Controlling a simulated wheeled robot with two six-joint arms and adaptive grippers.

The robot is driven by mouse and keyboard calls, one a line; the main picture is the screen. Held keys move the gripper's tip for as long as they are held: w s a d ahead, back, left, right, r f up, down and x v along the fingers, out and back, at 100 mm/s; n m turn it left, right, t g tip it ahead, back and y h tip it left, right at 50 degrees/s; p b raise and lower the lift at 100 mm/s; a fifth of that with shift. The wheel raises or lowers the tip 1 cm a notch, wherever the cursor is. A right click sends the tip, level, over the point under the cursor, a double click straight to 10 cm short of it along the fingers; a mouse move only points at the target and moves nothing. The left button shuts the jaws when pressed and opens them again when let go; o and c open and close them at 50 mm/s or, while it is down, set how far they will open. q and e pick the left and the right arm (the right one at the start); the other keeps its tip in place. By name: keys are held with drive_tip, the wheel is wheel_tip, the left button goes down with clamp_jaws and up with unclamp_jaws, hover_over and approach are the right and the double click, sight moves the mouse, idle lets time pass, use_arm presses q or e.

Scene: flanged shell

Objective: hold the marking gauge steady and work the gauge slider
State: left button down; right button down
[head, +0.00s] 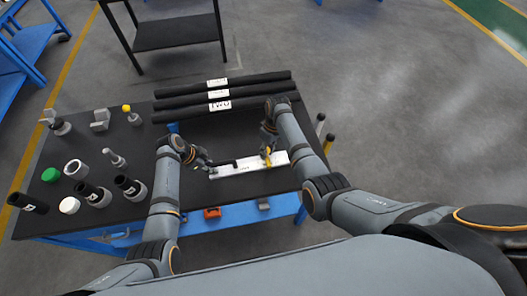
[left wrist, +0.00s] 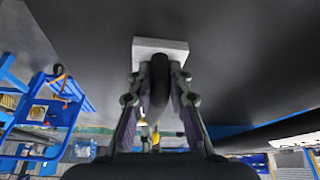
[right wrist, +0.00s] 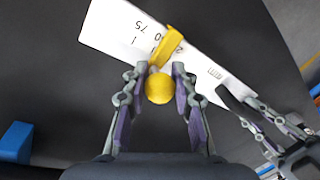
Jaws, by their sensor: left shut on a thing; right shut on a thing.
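The marking gauge is a white bar with printed marks (head: 240,169), lying near the table's front edge; it also shows in the right wrist view (right wrist: 112,28). A yellow gauge slider (right wrist: 170,44) straddles the bar and carries a round yellow knob (right wrist: 159,88). My right gripper (right wrist: 161,68) is shut on this knob from above; in the head view the right gripper (head: 268,146) partly covers the slider (head: 267,158). My left gripper (head: 207,164) is shut on the gauge's dark handle (left wrist: 159,85), near the bar's left part. The pale bar end (left wrist: 160,45) shows beyond it.
Three dark bars with white labels (head: 219,105) lie along the table's back. Several bolts, rings and caps, one a green cap (head: 51,174), stand at the left. An orange block (head: 212,212) and a grey block (head: 263,204) are at the front edge.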

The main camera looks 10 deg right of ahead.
use_arm(q)
drive_tip(key=shift+a, duration=0.1)
use_arm(e)
drive_tip(key=c, duration=1)
unclamp_jaws()
drive_tip(key=shift+a, duration=0.1)
drive_tip(key=shift+c, duration=0.2)
drive_tip(key=shift+r, duration=0.1)
drive_tip(key=v, duration=1.2)
drive_tip(key=shift+s, duration=0.1)
use_arm(q)
drive_tip(key=c, duration=1.2)
unclamp_jaws()
